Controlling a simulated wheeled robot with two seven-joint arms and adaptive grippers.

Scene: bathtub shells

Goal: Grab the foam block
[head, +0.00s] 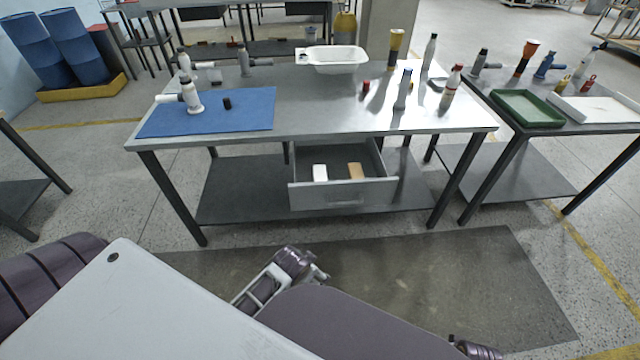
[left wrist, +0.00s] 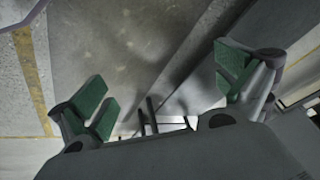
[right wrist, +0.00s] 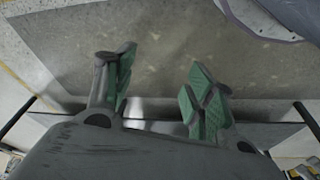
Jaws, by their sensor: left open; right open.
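The drawer (head: 342,194) under the workbench is pulled open. Inside it lie a small white block (head: 320,172) and a tan block (head: 355,171), side by side with a gap between them. I cannot tell from looks which of them is foam. My left gripper (left wrist: 160,92) is open and empty above the floor in the left wrist view. My right gripper (right wrist: 160,74) is open and empty above the floor mat in the right wrist view. Neither wrist view shows the blocks. Both grippers are away from the drawer, on my side of the bench.
The bench top (head: 320,115) holds a white tub shell (head: 335,60), a blue mat (head: 245,108) with tools, and several bottles. A lower shelf (head: 240,190) lies under the drawer. A second table with a green tray (head: 527,107) stands right. The dark floor mat (head: 440,275) in front is clear.

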